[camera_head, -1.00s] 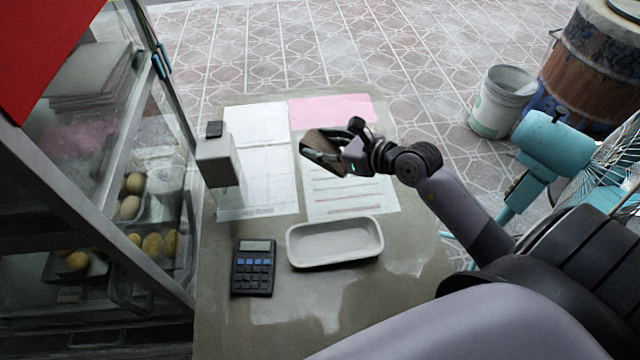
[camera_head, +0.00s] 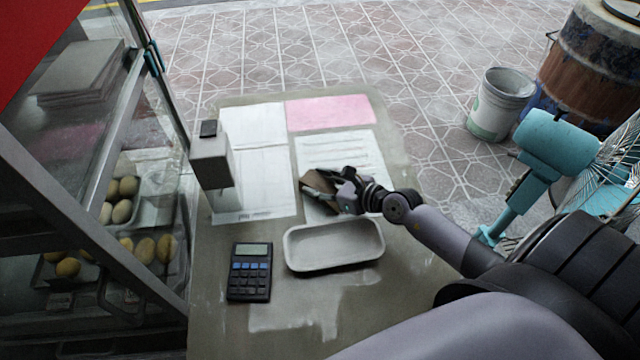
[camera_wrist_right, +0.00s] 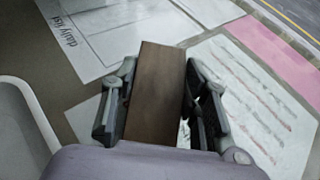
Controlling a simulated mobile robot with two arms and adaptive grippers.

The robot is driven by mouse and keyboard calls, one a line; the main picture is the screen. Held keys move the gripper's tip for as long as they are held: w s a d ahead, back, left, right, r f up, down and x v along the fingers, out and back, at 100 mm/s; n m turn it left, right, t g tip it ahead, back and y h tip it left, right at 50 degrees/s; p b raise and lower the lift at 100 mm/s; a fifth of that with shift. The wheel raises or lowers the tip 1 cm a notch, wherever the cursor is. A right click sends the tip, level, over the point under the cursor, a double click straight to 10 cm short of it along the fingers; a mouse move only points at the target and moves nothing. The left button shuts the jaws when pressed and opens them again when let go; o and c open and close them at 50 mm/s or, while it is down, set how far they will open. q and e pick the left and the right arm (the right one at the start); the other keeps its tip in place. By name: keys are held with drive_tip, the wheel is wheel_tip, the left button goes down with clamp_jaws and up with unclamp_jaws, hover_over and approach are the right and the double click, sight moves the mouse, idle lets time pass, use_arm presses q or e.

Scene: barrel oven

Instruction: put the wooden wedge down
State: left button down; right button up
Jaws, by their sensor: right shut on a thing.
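The brown wooden wedge (camera_wrist_right: 157,92) is between the fingers of my right gripper (camera_wrist_right: 160,110) in the right wrist view, with papers behind it. In the head view the wedge (camera_head: 318,188) shows as a brown piece at the tip of my right gripper (camera_head: 330,190), over the lower part of the white papers and just behind the tray. My right gripper is shut on it. I cannot tell whether the wedge touches the table. My left gripper is not in view.
A pale empty tray (camera_head: 290,247) lies just in front of my right gripper, with a black calculator (camera_head: 250,283) to its left. A grey box-like object (camera_head: 211,162) stands at the left of the papers, near the glass cabinet. The pink sheet (camera_head: 330,112) lies behind.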

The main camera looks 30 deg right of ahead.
drive_tip(key=o, duration=1.1)
drive_tip(key=shift+o, duration=0.6)
